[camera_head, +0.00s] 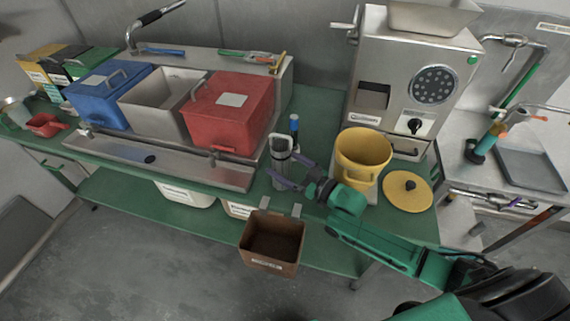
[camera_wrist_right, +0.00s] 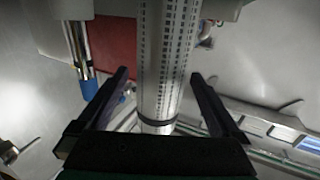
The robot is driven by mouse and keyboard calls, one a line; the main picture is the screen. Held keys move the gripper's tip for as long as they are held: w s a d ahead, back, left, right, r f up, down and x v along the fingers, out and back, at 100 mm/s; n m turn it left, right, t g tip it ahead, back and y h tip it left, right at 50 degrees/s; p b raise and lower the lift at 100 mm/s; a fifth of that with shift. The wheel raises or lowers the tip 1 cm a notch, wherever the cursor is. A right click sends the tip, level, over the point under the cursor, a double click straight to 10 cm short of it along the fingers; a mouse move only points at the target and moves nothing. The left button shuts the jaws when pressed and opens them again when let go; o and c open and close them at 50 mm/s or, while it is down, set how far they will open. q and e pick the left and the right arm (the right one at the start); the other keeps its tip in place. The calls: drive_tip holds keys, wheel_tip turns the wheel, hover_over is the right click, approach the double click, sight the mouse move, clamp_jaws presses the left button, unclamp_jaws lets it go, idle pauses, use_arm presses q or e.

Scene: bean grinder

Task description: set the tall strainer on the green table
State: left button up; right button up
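The tall strainer (camera_head: 281,156) is a slim grey metal cylinder with a loop at its top, upright at the green table's (camera_head: 319,113) front edge, right of the sink. The arm and fingers partly hide its base, so I cannot tell whether it touches the table. My right gripper (camera_head: 285,168) reaches in from the right with its fingers on either side of it. In the right wrist view, the perforated strainer (camera_wrist_right: 166,62) runs between the open fingers (camera_wrist_right: 160,92), with gaps on both sides. My left gripper is not in view.
A blue-capped bottle (camera_head: 294,126) stands just behind the strainer. The yellow bucket (camera_head: 364,154), its lid (camera_head: 407,189) and the grinder (camera_head: 408,75) are at the right. The red bin (camera_head: 229,110) stands left. A brown open box (camera_head: 271,243) hangs at the table's front.

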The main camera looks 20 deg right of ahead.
drive_tip(key=shift+r, duration=0.15)
drive_tip(key=shift+s+d, duration=0.1)
drive_tip(key=shift+s, duration=0.1)
drive_tip(key=v, duration=1.1)
drive_tip(key=shift+s+d, duration=0.2)
drive_tip(key=shift+s, duration=0.05)
